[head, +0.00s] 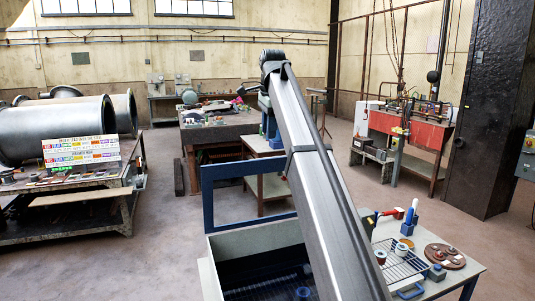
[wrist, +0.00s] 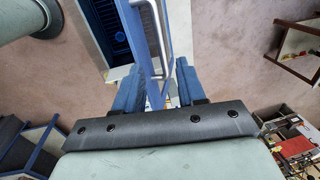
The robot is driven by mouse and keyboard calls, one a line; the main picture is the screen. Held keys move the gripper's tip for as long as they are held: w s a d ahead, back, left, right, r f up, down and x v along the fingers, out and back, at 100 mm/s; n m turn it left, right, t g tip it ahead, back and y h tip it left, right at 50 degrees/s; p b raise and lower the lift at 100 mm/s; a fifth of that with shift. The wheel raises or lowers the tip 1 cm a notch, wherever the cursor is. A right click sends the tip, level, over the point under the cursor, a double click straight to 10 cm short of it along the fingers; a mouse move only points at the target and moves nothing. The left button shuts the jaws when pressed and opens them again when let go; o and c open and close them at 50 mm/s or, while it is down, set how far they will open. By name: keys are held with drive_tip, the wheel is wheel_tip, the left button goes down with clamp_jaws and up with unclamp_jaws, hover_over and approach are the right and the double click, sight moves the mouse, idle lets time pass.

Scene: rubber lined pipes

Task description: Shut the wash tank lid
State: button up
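The wash tank (head: 255,240) stands at the front centre in the head view, open at the top, with a dark blue inside. Its lid (head: 207,190), a blue frame with a see-through middle, stands raised at the tank's far side. My arm hides the lid's right part. In the wrist view, my gripper (wrist: 157,92) is open, its two blue fingers apart. A blue lid bar (wrist: 141,50) and a bent silver handle (wrist: 163,35) reach down to the gap between the fingers. I cannot tell whether the fingers touch them. The tank (wrist: 105,30) shows beyond.
A bench right of the tank holds a wire rack (head: 402,268), a brown round tray (head: 445,256) and a blue bottle (head: 408,222). A table with signs (head: 80,152) and large pipes (head: 55,130) stand left. Open floor lies between.

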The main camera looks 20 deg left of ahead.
drive_tip(key=f, duration=0.6)
drive_tip(key=w+a+f, duration=0.1)
drive_tip(key=f, duration=0.2)
clamp_jaws()
idle(0.6)
